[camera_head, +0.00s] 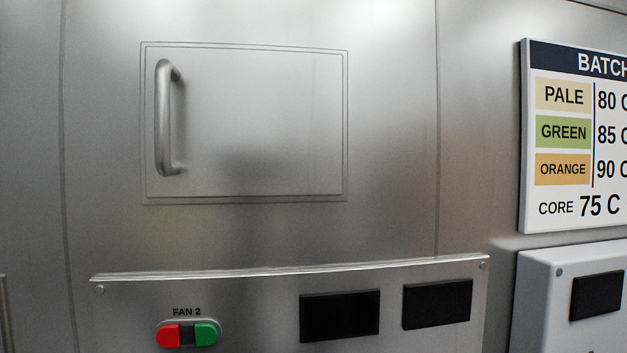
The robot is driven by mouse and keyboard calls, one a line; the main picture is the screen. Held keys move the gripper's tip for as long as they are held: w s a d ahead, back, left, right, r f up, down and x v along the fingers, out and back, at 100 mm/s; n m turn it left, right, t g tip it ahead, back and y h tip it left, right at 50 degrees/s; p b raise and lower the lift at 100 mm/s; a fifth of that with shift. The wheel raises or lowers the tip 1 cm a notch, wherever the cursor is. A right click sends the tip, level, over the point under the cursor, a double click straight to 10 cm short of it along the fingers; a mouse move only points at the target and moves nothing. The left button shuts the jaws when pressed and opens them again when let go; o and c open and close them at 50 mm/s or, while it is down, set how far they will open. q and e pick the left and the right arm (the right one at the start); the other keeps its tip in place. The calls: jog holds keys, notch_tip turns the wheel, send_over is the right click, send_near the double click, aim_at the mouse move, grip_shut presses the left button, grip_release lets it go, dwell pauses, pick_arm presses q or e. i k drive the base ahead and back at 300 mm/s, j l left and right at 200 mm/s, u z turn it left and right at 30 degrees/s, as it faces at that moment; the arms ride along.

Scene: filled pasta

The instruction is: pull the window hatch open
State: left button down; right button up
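The window hatch (260,125) is a rectangular brushed-metal panel set in the metal wall, within a thin raised frame. It sits flush in its frame and looks closed. A vertical metal bar handle (163,118) stands out from its left side, with a bend at top and bottom. Nothing touches the handle. Neither of my grippers shows in the head view.
Below the hatch a control panel (250,292) juts out, with a red and green FAN 2 switch (188,334) and two dark displays. A BATCH sign (560,215) hangs at the right above a light box (545,290). The space before the hatch is clear.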

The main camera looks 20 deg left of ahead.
aim_at(219, 123)
jog(key=i+j+u, duration=0.1)
jog(key=u, duration=1.05)
jog(key=j, duration=0.15)
jog(key=k, duration=0.05)
